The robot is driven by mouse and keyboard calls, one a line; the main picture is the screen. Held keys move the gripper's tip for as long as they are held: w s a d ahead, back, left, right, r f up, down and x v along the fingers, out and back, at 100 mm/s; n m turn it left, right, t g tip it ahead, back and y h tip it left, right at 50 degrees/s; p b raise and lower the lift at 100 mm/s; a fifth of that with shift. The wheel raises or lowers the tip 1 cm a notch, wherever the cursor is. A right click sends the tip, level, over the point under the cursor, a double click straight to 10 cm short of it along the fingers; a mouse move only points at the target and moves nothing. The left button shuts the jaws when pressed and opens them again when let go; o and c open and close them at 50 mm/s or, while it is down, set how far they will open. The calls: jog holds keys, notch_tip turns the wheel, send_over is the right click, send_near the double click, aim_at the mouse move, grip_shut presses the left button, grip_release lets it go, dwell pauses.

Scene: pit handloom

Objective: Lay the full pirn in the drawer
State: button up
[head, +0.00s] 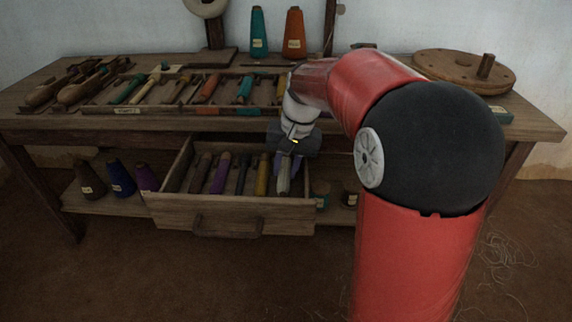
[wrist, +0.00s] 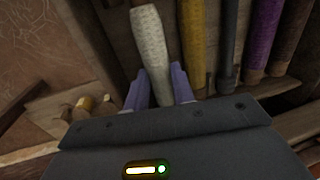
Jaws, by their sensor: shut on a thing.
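The open drawer (head: 236,216) juts out from under the table's top and holds several pirns lying side by side. My gripper (head: 288,172) is at the drawer's right end, pointing down. It is shut on a pale, whitish pirn (head: 284,180), which also shows between the two purple-grey fingers in the wrist view (wrist: 152,48). The pale pirn lies beside a yellow pirn (head: 263,176), inside the drawer's outline. I cannot tell whether it touches the drawer floor. A purple pirn (head: 220,172) and dark ones lie further left.
The table (head: 80,125) carries a sectioned tray (head: 105,109) of pirns, wooden shuttles (head: 78,92), teal and orange cones (head: 293,35) and a round wooden disc (head: 463,72). Cones (head: 121,178) stand on the lower shelf left of the drawer. Floor in front is clear.

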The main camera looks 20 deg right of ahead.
aim_at(286, 168)
jog(key=o, duration=1.1)
jog(key=shift+c, duration=0.2)
jog(key=shift+o, duration=0.8)
jog(key=shift+d, duration=0.15)
jog(key=shift+c, duration=0.5)
jog(key=shift+r+p, duration=0.25)
jog(key=shift+p, duration=0.05)
jog(key=shift+o, duration=0.8)
notch_tip(286, 168, up, 8)
jog(key=p, duration=0.6)
jog(key=shift+f+p, duration=0.15)
jog(key=shift+p, duration=0.2)
jog(key=shift+f, duration=0.1)
